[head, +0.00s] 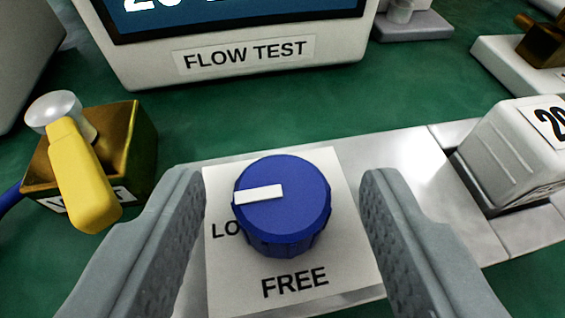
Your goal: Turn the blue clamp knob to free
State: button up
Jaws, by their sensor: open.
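The blue clamp knob (285,222) sits upright on a white label plate (343,262) in the middle of the head view. Its white pointer bar (258,194) points left, over the partly hidden word beginning "LO". The word "FREE" (295,281) is printed on the near side of the knob. My gripper (283,195) is open, with one grey finger to the left of the knob and the other to the right. There is a visible gap between the knob and each finger. The left finger covers part of the plate's left edge.
A brass valve block (125,140) with a yellow lever (82,185) stands close left of my left finger. A screen unit marked "FLOW TEST" (247,54) stands behind. A white block marked "20" (510,150) sits at right on a pale metal strip (400,155). Green surface lies between.

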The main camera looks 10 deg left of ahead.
jog(key=shift+w+f, duration=0.1)
jog(key=shift+w, duration=0.15)
jog(key=shift+c, duration=0.2)
jog(key=c, duration=0.9)
jog(key=shift+w+d+n+g+y, duration=0.15)
jog(key=shift+n+g+y, duration=0.35)
jog(key=shift+n+y, duration=1.1)
jog(key=shift+d+n+g+y, duration=0.2)
jog(key=shift+n+g+y, duration=0.3)
jog(key=shift+n+y, duration=0.55)
jog(key=shift+w+d+n+g+y, duration=0.1)
jog(key=shift+w+n+g+y, duration=0.05)
jog(key=shift+n+g+y, duration=1.4)
jog(key=shift+n+y, duration=0.3)
jog(key=shift+y, duration=0.1)
